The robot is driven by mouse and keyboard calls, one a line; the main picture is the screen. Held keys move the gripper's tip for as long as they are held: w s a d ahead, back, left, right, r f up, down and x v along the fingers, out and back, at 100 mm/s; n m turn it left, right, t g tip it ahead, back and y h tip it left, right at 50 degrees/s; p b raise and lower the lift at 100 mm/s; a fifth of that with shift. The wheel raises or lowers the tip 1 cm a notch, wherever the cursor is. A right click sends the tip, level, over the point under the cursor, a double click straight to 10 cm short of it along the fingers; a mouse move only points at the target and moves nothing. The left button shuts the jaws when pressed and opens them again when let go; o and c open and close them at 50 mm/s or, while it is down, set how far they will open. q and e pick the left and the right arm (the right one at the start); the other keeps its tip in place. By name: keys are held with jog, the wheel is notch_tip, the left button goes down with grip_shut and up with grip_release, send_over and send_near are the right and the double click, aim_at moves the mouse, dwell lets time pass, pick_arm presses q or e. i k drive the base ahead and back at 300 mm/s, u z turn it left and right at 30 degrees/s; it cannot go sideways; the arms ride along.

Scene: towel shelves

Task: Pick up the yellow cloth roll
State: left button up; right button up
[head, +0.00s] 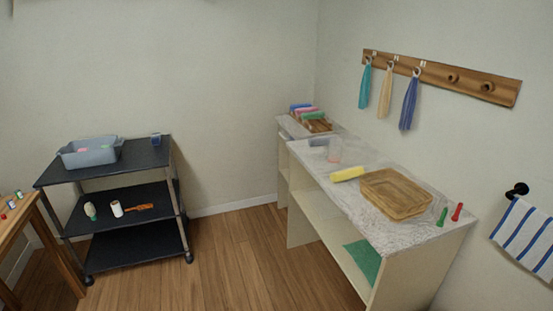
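The yellow cloth roll (347,174) lies on its side on the marble-patterned top of the shelf unit (370,210) at the right. Nothing lies on top of the yellow roll. Neither of my grippers shows in the head view.
Red (457,211) and green (442,216) small items stand at the counter's right end. A black cart (108,163) with a grey-blue bin (90,152) stands at the left, beside a wooden table (18,235). The wooden floor (235,260) between is clear.

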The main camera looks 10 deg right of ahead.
aim_at(351, 173)
jog(key=u, duration=0.5)
jog(key=i, duration=2)
jog(key=z, duration=1.15)
jog(key=i, duration=1.25)
jog(key=z, duration=1.15)
